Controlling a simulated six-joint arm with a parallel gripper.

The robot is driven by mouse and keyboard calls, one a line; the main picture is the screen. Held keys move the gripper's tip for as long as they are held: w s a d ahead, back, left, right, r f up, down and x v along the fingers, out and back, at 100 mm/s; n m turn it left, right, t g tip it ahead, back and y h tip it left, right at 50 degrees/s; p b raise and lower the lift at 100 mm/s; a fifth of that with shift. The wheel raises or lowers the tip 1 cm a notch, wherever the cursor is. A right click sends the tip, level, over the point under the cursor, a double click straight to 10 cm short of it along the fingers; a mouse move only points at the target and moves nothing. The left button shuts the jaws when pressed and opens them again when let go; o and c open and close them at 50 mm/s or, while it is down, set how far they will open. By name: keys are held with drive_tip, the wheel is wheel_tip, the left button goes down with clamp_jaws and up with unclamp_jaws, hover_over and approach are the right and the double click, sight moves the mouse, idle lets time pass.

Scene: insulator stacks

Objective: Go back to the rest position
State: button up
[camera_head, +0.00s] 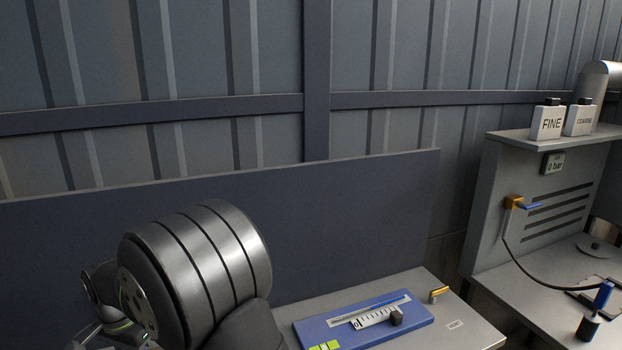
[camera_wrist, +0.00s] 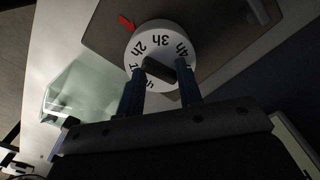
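In the wrist view, my gripper (camera_wrist: 162,72) shows two blue fingers spread apart, with a clear gap between them. Beyond the fingertips is a round white dial (camera_wrist: 150,35) with black hour marks such as 2h, 3h and 4h. A dark bar knob (camera_wrist: 160,69) crosses the dial at a slant, between the fingertips in the picture. I cannot tell how far the tips stand from the knob, but they do not look closed on it. In the head view my gripper and the dial do not show; my large grey arm link fills the lower left.
A blue slide-scale plate (camera_head: 362,322) lies on a grey bench at lower centre. A dark panel (camera_head: 340,210) stands behind it. At right are a shelf with boxes marked FINE (camera_head: 547,122) and COARSE (camera_head: 580,120), and a hose. A glass box (camera_wrist: 88,88) stands beside the dial.

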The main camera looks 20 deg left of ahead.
drive_tip(key=shift+m, duration=0.4)
wheel_tip(320, 180, up, 7)
drive_tip(key=shift+f, duration=0.2)
idle(0.3)
wheel_tip(320, 180, up, 11)
drive_tip(key=n, duration=0.8)
wheel_tip(320, 180, down, 18)
drive_tip(key=shift+r, duration=0.25)
clamp_jaws()
